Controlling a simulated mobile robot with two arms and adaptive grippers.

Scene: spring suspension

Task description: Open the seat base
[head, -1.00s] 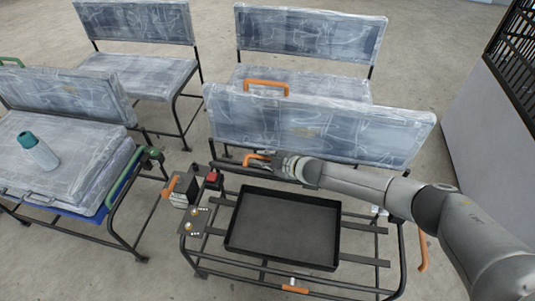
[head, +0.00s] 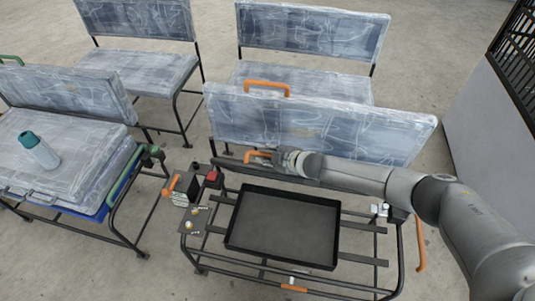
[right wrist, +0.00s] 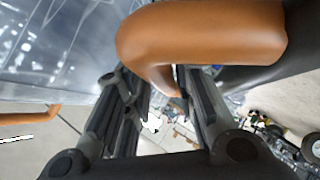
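The front right seat has a plastic-wrapped backrest (head: 320,125) and an open black frame with a black tray (head: 283,228) lying exposed in it. An orange handle (head: 257,156) sits low in front of the backrest, by a dark bar or edge that looks like the raised seat base seen edge-on. My right gripper (head: 278,158) is at this handle. In the right wrist view the orange handle (right wrist: 205,35) crosses over the fingertips, and its bent end drops between the fingers (right wrist: 165,105). The fingers are apart; whether they press on the handle is unclear. My left gripper is not in view.
A red button (head: 212,176) and small knobs sit left of the tray. Another orange handle (head: 267,86) tops the backrest. A neighbouring wrapped seat (head: 60,150) at left carries a teal-capped bottle (head: 40,151). A grey cabinet (head: 490,130) stands at right.

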